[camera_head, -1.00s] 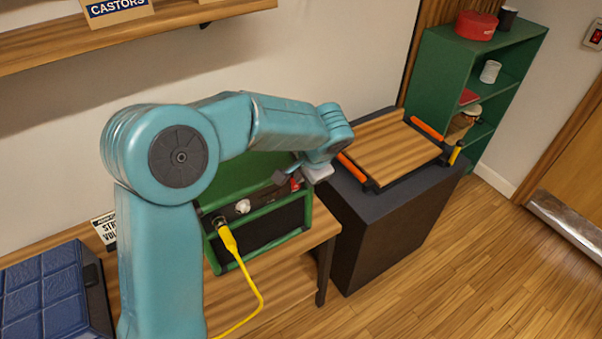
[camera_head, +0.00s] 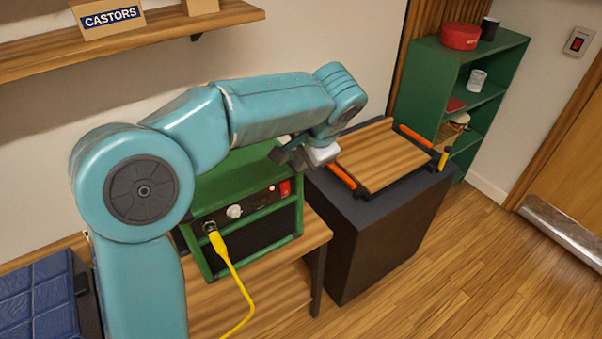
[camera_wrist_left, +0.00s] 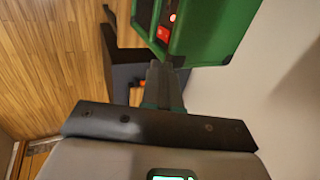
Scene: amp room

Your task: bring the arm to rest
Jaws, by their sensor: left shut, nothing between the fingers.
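My left arm (camera_head: 270,108) reaches in from the left and bends over the green amp. My left gripper (camera_head: 280,155) is shut and empty, above the right part of the amp's top. It also shows shut in the left wrist view (camera_wrist_left: 163,85). The green amp (camera_head: 250,225) stands on a wooden table. A yellow cable's plug (camera_head: 217,243) is in its front panel, beside a white knob (camera_head: 234,211). A red switch (camera_head: 285,188) and a lit red lamp show at the panel's right. In the left wrist view the amp (camera_wrist_left: 215,30) is at the top. My right gripper is not in view.
A black stand (camera_head: 370,235) with a wooden board (camera_head: 382,155) and orange bars is right of the table. A green shelf (camera_head: 425,75) stands behind it. A blue padded case (camera_head: 35,300) is at the left. A wall shelf (camera_head: 160,38) runs above. The floor at right is clear.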

